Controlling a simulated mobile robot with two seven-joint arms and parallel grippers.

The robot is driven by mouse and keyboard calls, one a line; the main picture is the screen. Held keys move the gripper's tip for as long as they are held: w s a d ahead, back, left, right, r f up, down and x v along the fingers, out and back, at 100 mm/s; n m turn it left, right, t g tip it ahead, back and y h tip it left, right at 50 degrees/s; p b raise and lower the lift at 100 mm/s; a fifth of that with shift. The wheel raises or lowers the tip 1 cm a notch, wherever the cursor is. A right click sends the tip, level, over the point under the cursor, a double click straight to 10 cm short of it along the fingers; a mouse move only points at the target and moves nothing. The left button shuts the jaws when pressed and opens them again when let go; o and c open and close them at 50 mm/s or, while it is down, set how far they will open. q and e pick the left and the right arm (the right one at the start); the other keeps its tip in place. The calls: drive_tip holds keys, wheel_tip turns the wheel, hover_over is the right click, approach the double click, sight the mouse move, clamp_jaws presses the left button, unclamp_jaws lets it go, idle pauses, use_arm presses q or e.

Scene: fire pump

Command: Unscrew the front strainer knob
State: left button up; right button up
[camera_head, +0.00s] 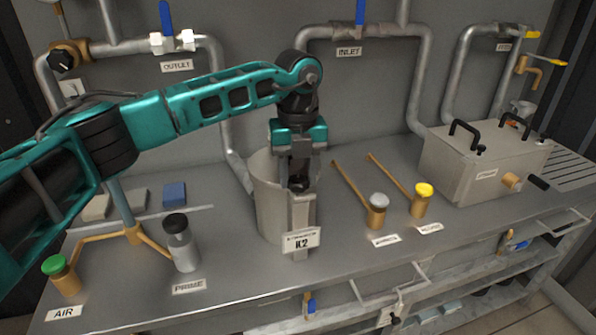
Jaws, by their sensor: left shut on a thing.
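The strainer (266,208) is a grey metal vessel in the middle of the bench, with a box-like front part and a white label (301,240) reading K2. My left gripper (299,186) reaches down from above, at the top of the strainer's front part. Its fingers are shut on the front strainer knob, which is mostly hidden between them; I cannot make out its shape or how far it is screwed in. The right gripper is not in view.
A grey-capped valve (377,210) and a yellow-capped valve (421,200) with long rods stand close right. A black-capped cylinder (181,243) and a green knob (57,268) stand left. A metal box (475,175) with black handles sits right. Pipes line the back wall.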

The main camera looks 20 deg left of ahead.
sight(298, 178)
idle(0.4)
use_arm(q)
drive_tip(key=o, duration=1.1)
drive_tip(key=shift+c, duration=0.2)
wheel_tip(298, 178, up, 13)
